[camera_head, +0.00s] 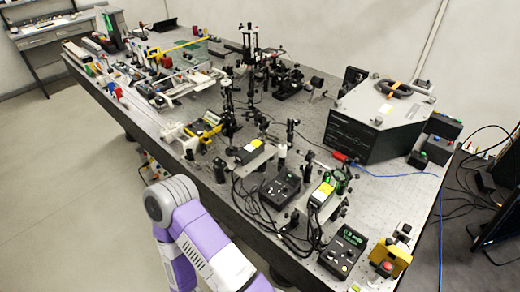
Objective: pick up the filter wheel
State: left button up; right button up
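I cannot pick out the filter wheel with certainty at this size. Many small dark optical parts on posts stand on the bench (402,190), and a small dark rounded part on a mount (317,87) near the back is too small to identify. Several green-rimmed round parts (341,181) stand right of the middle, close to a black box with a yellow label. A bent purple and white arm of mine shows at the lower left, in front of the bench's near edge. Neither of my grippers is in view, so what they hold is hidden.
A large grey and black instrument (372,128) stands at the back right. Black control boxes (281,188) (343,251) with cables crowd the near side. A yellow-framed part with a red button (388,262) is at the near right. The floor at left is clear.

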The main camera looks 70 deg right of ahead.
aim_at(230, 151)
jog(key=z, duration=0.05)
jog(key=k, duration=0.15)
jog(key=z, duration=1.1)
